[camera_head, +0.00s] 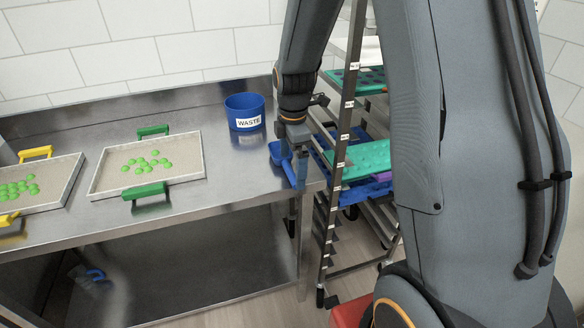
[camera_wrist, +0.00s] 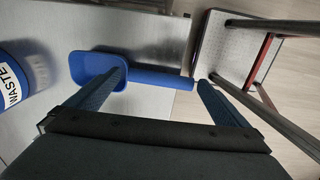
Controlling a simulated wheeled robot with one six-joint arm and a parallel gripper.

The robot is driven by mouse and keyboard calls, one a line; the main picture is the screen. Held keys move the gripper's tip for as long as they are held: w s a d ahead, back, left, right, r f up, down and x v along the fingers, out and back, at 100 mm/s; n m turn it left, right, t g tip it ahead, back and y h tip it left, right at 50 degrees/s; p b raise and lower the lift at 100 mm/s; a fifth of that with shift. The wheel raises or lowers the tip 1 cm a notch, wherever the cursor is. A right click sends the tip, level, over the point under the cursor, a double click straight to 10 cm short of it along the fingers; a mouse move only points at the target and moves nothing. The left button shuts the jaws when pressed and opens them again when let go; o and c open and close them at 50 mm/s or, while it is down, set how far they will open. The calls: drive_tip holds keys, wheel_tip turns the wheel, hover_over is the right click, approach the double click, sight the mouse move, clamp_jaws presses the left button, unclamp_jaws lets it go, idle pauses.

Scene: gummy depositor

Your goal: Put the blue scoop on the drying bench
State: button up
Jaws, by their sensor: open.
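The blue scoop (camera_head: 276,153) is at the right end of the steel bench (camera_head: 225,188), beside the waste tub. In the wrist view the scoop's pan (camera_wrist: 88,67) is at the left and its handle (camera_wrist: 160,80) points right, reaching toward the bench edge. My gripper (camera_head: 298,165) is open, above the scoop. In the wrist view the gripper (camera_wrist: 162,76) has the handle lengthwise between its fingers; the left finger overlaps the pan's edge in the picture. Whether a finger touches the scoop I cannot tell. No label marks a drying bench.
A blue waste tub (camera_head: 245,113) stands behind the scoop. Trays with green gummies, one with green handles (camera_head: 182,176) and one with yellow (camera_head: 58,190), lie to the left. A tray rack (camera_head: 338,150) stands close at the right. A small blue thing (camera_head: 95,274) shows under the bench.

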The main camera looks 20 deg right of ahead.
wheel_tip(320, 180, up, 10)
drive_tip(key=b, duration=0.2)
drive_tip(key=s+f+m, duration=0.3)
drive_tip(key=s+m, duration=0.5)
drive_tip(key=m, duration=0.1)
drive_tip(key=s+a+f+m, duration=0.1)
drive_tip(key=s+f+m, duration=0.3)
drive_tip(key=s+m, duration=0.5)
drive_tip(key=shift+a+t, duration=0.2)
drive_tip(key=shift+t, duration=0.2)
drive_tip(key=shift+w, duration=0.1)
